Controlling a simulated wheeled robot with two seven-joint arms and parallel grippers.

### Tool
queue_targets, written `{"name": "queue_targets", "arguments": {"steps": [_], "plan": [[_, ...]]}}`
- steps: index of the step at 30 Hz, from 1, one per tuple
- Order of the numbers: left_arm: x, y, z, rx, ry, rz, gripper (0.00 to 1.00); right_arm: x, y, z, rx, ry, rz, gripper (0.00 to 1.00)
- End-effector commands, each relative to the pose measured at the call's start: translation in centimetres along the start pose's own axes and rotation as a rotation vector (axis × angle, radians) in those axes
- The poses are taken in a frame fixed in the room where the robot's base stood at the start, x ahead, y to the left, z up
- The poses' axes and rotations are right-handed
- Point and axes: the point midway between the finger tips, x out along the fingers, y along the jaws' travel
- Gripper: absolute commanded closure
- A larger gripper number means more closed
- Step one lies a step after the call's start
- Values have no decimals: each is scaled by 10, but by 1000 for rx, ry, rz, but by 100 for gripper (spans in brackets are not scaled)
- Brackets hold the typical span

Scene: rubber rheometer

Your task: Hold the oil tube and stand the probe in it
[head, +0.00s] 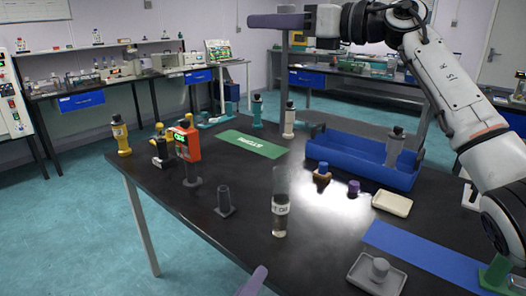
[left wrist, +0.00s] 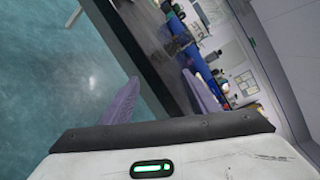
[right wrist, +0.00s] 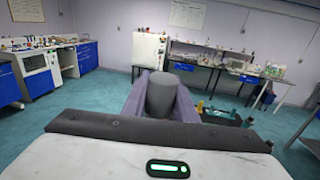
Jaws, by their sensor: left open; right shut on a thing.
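The oil tube (head: 280,218), clear with a white label and dark liquid low in it, stands upright on the black table. My right gripper (head: 278,21) is raised high above the far side of the table and shut on a grey rod-like probe (head: 284,62), which hangs upright below the fingers. A grey cylinder of it shows between the fingers in the right wrist view (right wrist: 162,94). My left gripper (left wrist: 161,78) is open and empty; one purple fingertip shows at the bottom of the head view, in front of and apart from the tube. I cannot make out the tube in the left wrist view.
A dark stand (head: 224,202) and an orange meter (head: 188,142) stand left of the tube. Right of it are a blue tray (head: 350,173), a cream dish (head: 392,204), a grey dish (head: 362,281) and a blue mat (head: 430,257). A green mat (head: 252,144) lies behind.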

Motion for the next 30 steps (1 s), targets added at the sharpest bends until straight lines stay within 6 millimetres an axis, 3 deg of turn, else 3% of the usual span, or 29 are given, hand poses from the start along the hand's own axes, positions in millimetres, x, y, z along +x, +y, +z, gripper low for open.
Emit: {"name": "queue_targets", "arguments": {"steps": [3,9,12,20,30], "plan": [[16,-44,13,345,-41,-99,45,0,0,0,0,0,0,96],[45,-67,30,813,-111,-79,45,0,0,0,0,-1,0,96],[53,-74,35,955,-134,-69,45,0,0,0,0,-1,0,96],[70,-81,41,1071,-153,-55,45,0,0,0,0,-1,0,96],[131,-88,47,1065,-153,-55,45,0,0,0,0,-1,0,96]]}}
